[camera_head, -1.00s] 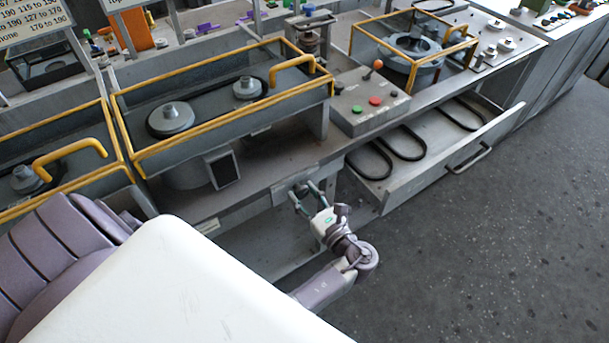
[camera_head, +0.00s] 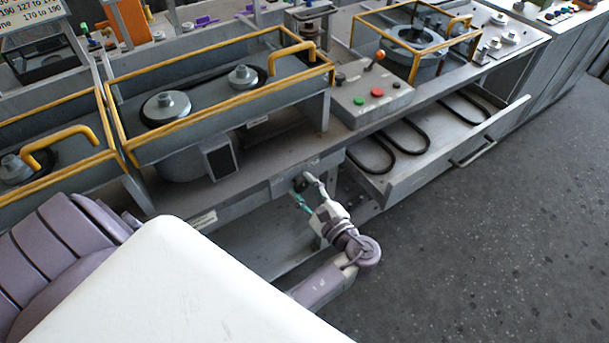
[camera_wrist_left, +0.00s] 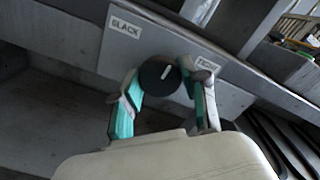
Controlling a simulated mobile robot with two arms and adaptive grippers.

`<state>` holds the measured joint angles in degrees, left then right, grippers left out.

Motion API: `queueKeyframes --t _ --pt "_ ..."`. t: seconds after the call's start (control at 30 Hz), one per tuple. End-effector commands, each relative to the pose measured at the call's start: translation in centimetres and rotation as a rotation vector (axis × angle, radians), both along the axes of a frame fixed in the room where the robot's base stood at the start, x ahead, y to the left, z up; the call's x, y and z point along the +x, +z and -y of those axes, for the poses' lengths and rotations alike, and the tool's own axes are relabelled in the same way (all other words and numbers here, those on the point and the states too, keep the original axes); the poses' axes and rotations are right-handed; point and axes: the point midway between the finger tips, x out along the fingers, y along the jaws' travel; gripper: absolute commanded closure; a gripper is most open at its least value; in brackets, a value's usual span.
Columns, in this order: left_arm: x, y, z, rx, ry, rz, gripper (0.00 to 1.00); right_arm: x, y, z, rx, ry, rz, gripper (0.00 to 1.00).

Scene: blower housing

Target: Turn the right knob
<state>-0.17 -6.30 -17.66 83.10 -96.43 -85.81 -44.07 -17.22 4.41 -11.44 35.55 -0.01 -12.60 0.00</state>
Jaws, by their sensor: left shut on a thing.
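The round black knob (camera_wrist_left: 158,77) sits on a grey panel below the bench edge, with a white pointer mark on its face. A SLACK label (camera_wrist_left: 125,27) is to its left and a partly covered label (camera_wrist_left: 207,64) to its right in the left wrist view. My left gripper (camera_wrist_left: 163,92) is shut on the knob, with one finger on each side. In the head view the gripper (camera_head: 309,193) reaches the panel, and the knob (camera_head: 299,184) shows small and dark at its fingertips. My right gripper is not in view.
An open drawer (camera_head: 480,140) with black belts juts out right of the gripper. Above it is a control box (camera_head: 370,98) with red and green buttons. A yellow-framed belt housing (camera_head: 215,92) stands above left. The floor (camera_head: 480,250) at right is clear.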

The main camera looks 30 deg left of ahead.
Motion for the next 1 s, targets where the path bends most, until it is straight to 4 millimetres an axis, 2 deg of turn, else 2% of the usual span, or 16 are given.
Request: queueKeyframes --t 0.57,0.6,0.73,1.0 --pt "0.01 0.05 -0.07 -0.014 0.001 0.036 0.91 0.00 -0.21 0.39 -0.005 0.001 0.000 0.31" --pt "0.01 0.05 -0.07 -0.014 0.001 0.036 0.55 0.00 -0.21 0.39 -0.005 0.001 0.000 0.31" --pt "0.01 0.04 -0.06 -0.014 0.001 0.036 0.33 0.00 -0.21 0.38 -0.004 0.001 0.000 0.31" --pt "0.01 0.03 -0.03 -0.015 0.000 0.035 0.31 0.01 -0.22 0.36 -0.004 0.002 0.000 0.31"
